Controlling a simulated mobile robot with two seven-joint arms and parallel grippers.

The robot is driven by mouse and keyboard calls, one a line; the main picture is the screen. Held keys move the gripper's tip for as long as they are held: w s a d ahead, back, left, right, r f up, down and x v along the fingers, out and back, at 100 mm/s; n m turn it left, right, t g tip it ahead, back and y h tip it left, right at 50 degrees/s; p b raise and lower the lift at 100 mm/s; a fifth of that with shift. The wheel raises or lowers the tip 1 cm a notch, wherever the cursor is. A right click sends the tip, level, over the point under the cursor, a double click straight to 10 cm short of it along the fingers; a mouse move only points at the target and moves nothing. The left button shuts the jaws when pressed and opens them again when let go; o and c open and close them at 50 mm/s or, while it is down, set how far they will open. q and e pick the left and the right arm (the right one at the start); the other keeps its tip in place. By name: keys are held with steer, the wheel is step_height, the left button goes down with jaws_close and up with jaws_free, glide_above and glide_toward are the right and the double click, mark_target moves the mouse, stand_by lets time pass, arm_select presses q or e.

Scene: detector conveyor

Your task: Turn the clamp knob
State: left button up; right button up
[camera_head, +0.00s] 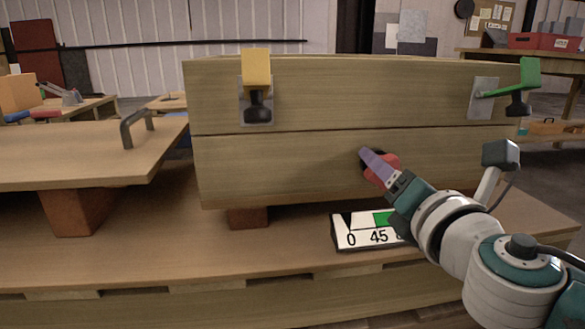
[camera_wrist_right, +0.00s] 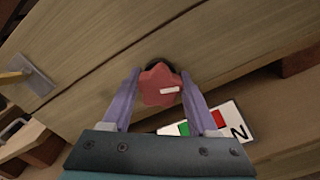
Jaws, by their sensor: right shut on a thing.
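The red, lobed clamp knob (camera_wrist_right: 158,85) sits on the lower front of a wooden box and has a white mark on it. In the head view the knob (camera_head: 384,168) is partly hidden by my right gripper (camera_head: 376,164). In the right wrist view my right gripper (camera_wrist_right: 160,97) has its purple fingers on both sides of the knob, shut on it. A white angle plate (camera_head: 362,232) with 0, 45 and a green zone stands below the knob. In the wrist view the plate (camera_wrist_right: 222,120) also shows a red zone. My left gripper is out of view.
The wooden box (camera_head: 310,100) carries a yellow clamp (camera_head: 256,75) and a green clamp (camera_head: 520,85) on its front. A board with a metal handle (camera_head: 135,125) lies at the left.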

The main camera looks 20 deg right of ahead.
steer(key=m+b, duration=0.1)
steer(key=m, duration=0.2)
steer(key=shift+f+m, duration=0.1)
steer(key=shift+m, duration=0.3)
steer(key=m+b, duration=0.1)
steer(key=m, duration=0.2)
steer(key=shift+m, duration=0.3)
steer(key=m, duration=0.2)
steer(key=shift+m, duration=0.3)
steer(key=shift+f+m+b, duration=0.1)
steer(key=shift+m+b, duration=0.25)
steer(key=shift+m, duration=1.15)
steer(key=shift+m, duration=0.3)
steer(key=o, duration=1.4)
steer(key=shift+s, duration=0.1)
